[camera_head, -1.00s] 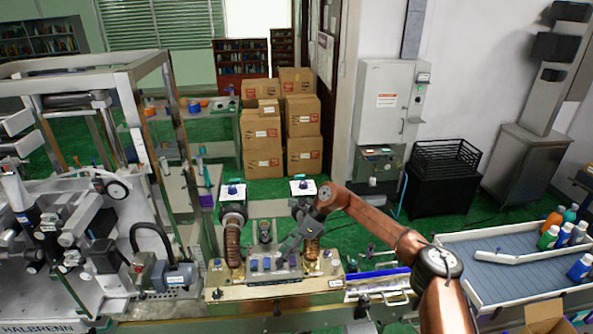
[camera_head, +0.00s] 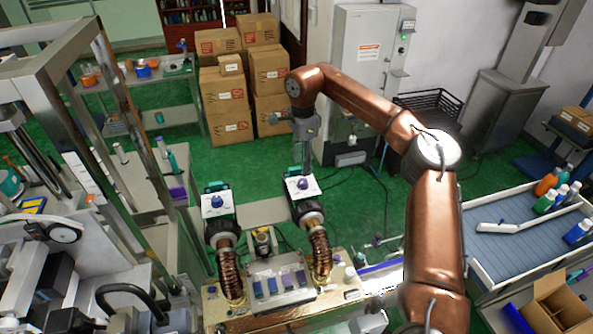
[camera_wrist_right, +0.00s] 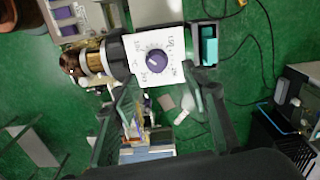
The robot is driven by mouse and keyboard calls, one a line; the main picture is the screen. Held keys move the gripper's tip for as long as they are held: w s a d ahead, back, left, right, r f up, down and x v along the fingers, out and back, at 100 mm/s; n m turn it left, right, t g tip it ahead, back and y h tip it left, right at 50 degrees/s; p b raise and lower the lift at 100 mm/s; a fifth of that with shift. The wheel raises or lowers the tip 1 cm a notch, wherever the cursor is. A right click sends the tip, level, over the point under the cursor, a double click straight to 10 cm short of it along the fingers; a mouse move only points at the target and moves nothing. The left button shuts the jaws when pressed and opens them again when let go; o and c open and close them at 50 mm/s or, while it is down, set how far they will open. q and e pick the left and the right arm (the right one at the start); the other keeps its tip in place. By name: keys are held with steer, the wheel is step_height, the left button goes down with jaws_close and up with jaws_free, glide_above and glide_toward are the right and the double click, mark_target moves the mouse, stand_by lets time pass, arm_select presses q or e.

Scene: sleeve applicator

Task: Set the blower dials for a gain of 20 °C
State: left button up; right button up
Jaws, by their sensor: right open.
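Two blowers with copper hoses stand side by side in the head view. The left one has a white dial plate with a blue dial (camera_head: 216,201). The right one has a similar plate and blue dial (camera_head: 303,184). My right gripper (camera_head: 304,158) hangs pointing down just above and behind the right dial, apart from it as far as I can tell. In the right wrist view the gripper (camera_wrist_right: 155,112) is open and empty, its fingers spread below a purple-blue dial (camera_wrist_right: 157,58) on a white plate with printed marks. The marks are too small to read surely. My left gripper is out of view.
A control box (camera_head: 280,284) with several blue and purple switches sits in front of the blowers. A metal frame machine (camera_head: 85,130) stands at left. A conveyor tray (camera_head: 500,245) with bottles is at right. Cardboard boxes (camera_head: 225,95) are stacked behind.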

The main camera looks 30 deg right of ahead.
mark_target(303, 181)
steer(key=shift+s+f+p, duration=0.15)
steer(key=shift+s+f, duration=0.2)
steer(key=shift+f, duration=0.25)
steer(key=shift+s+f+p, duration=0.15)
steer(key=shift+s+f, duration=0.15)
steer(key=shift+f, duration=0.25)
steer(key=f, duration=0.2)
steer(key=shift+w+d+f+p, duration=0.1)
steer(key=shift+w+f+p, duration=0.2)
steer(key=shift+f+p, duration=0.1)
steer(key=shift+f, duration=0.85)
steer(key=shift+s, duration=0.1)
steer(key=shift+c, duration=0.2)
steer(key=c, duration=0.6)
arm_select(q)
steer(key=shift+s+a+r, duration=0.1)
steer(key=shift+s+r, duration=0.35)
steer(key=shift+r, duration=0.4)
arm_select(e)
jaws_close()
